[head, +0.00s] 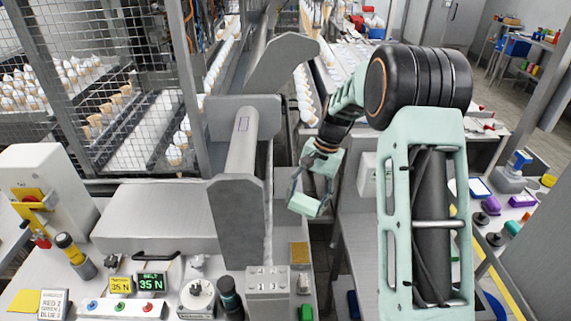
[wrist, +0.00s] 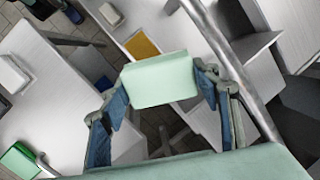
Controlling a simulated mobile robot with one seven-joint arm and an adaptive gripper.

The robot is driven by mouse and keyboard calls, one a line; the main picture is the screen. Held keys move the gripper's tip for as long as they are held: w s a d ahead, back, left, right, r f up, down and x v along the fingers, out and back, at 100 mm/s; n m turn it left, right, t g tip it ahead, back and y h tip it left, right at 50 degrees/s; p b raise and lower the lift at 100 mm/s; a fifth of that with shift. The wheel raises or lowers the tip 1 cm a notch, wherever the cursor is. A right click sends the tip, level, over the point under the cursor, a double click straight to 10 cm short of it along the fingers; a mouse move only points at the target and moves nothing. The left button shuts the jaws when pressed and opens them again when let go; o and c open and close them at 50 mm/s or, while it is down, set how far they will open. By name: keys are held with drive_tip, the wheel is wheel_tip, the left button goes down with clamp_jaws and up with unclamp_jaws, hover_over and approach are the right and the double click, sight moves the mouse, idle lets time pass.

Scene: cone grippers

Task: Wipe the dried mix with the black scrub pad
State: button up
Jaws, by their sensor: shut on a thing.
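My gripper (head: 308,200) is shut on a pale green block (head: 303,205), held in the air right of the grey conveyor housing. In the wrist view the block (wrist: 160,78) sits between the two fingertips of my gripper (wrist: 162,85). Its underside is hidden, and I see no black pad surface on it. A flat ochre patch (head: 300,253) lies on the bench below; it also shows in the wrist view (wrist: 142,45). I cannot tell whether it is the dried mix. No black scrub pad can be made out for certain.
A grey conveyor housing (head: 238,200) rises left of my gripper. A grey switch box (head: 267,284) and a green item (head: 305,312) stand near the ochre patch. A metal rail (wrist: 235,70) crosses the wrist view. Bottles and small tools crowd the right bench (head: 500,215).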

sight(271, 193)
drive_tip(key=w+a+r+m+t+y+p, duration=0.1)
drive_tip(key=w+a+r+m+y+p, duration=0.25)
drive_tip(key=w, duration=0.55)
drive_tip(key=shift+m, duration=0.35)
drive_tip(key=shift+a+r+b+x, duration=0.1)
drive_tip(key=shift+a+b+x, duration=0.05)
drive_tip(key=shift+b+x, duration=0.75)
drive_tip(key=shift+a+r+b+x, duration=0.1)
drive_tip(key=shift+a+b+x, duration=0.1)
drive_tip(key=shift+b+x, duration=0.7)
drive_tip(key=shift+a+r+b+x, duration=0.1)
drive_tip(key=shift+a+b+x, duration=0.05)
drive_tip(key=shift+b+x, duration=0.75)
drive_tip(key=shift+b+x, duration=0.5)
drive_tip(key=shift+x, duration=0.45)
drive_tip(key=shift+w+r+p, duration=0.15)
drive_tip(key=shift+w+p, duration=0.95)
drive_tip(key=shift+w, duration=0.9)
drive_tip(key=shift+s+f+b, duration=0.15)
drive_tip(key=shift+s+b, duration=0.25)
drive_tip(key=shift+s, duration=0.65)
drive_tip(key=shift+s+f+b, duration=0.15)
drive_tip(key=shift+s+b, duration=0.25)
drive_tip(key=shift+s, duration=0.7)
